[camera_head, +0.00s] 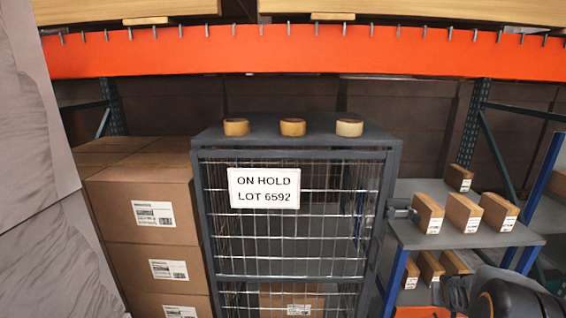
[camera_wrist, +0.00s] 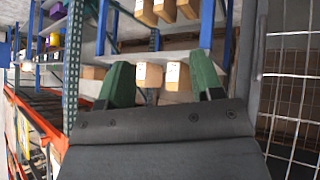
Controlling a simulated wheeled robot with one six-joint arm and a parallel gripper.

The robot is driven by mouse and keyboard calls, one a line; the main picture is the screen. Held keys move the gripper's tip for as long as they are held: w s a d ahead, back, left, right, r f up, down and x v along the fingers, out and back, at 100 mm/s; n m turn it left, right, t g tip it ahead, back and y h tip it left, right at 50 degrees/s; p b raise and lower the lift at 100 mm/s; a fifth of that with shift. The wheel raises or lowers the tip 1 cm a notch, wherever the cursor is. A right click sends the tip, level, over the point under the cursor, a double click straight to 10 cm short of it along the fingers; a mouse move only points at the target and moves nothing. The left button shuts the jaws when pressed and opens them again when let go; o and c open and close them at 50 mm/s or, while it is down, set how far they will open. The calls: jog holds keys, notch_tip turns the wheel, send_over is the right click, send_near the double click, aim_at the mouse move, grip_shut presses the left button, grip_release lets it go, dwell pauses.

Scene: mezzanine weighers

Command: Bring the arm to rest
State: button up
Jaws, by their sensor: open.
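My gripper (camera_wrist: 161,78) shows in the wrist view with its two green fingers spread apart. Nothing is between the fingers close by; small cartons on a shelf show behind the gap. In the head view a dark rounded part of my arm (camera_head: 500,297) shows at the bottom right corner, in front of the shelf unit. The fingers cannot be made out in that view.
A wire cage (camera_head: 290,245) with an "ON HOLD LOT 6592" sign (camera_head: 264,188) stands in the middle, several tape rolls (camera_head: 292,127) on top. Stacked cartons (camera_head: 150,210) stand left. A shelf unit (camera_head: 455,238) with small cartons (camera_head: 463,212) stands right. An orange beam (camera_head: 300,52) crosses above.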

jog(key=s+a+r+n+y+p, duration=0.1)
jog(key=s+a+r, duration=0.3)
jog(key=a, duration=0.5)
jog(key=s+a+r+n+g+y+p, duration=0.1)
jog(key=a+r, duration=0.4)
jog(key=a, duration=0.5)
jog(key=s+a+r+n+g+y+p, duration=0.1)
jog(key=s+a+r+n+y+p, duration=0.2)
jog(key=s+a, duration=0.3)
jog(key=a+r+p, duration=0.1)
jog(key=a, duration=0.2)
jog(key=shift+s+a+r+p, duration=0.3)
jog(key=shift+a+r+p, duration=0.1)
